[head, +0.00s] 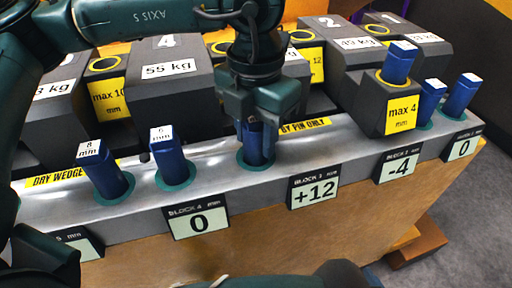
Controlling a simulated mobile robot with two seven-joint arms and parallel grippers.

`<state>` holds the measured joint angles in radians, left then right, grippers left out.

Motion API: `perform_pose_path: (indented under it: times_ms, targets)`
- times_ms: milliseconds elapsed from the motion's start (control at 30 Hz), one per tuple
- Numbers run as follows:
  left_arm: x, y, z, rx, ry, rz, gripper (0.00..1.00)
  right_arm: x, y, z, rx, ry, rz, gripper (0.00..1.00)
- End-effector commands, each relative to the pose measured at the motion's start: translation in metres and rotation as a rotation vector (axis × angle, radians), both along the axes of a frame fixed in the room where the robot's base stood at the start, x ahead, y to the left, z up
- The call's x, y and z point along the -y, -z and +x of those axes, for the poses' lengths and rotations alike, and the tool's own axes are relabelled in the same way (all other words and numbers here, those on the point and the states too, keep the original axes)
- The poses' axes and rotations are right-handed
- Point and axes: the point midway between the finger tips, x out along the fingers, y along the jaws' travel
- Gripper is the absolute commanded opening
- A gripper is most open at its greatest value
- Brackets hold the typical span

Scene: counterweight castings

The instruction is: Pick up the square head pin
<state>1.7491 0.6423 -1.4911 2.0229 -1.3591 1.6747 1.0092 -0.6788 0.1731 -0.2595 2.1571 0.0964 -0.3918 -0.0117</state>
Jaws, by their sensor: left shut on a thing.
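My left gripper (260,122) comes down from above at the middle of the head view. It is shut on a blue square head pin (256,153). The pin's lower part stands in a green-ringed hole in the grey rail (215,190), between the "0" and "+12" plates. The pin's head is hidden by the fingers, so its label cannot be read. The pin looks close to upright. My right gripper is not in view.
Other blue pins stand on the rail: one marked 8 mm (106,175), one marked 6 (168,158), and two at the right (460,98). Another pin (398,65) sits in the "max 4" block. Heavy dark castings, including the 55 kg one (165,95), crowd behind the rail.

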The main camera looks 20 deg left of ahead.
Motion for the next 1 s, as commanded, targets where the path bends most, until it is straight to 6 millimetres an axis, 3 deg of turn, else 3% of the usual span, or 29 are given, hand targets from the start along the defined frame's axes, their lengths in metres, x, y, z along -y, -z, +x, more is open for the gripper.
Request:
perform_pose_path:
  times_ms: [167, 467, 1000]
  targets:
    - [0.0, 0.0, 0.0, 0.001, 0.0, 0.0, 0.0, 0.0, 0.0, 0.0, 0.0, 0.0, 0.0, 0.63]
    - [0.0, -0.006, 0.001, 0.005, -0.001, -0.002, 0.0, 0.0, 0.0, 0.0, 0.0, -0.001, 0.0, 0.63]
    - [0.001, -0.096, 0.001, 0.005, -0.001, -0.002, 0.0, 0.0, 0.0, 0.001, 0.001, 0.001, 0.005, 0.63]
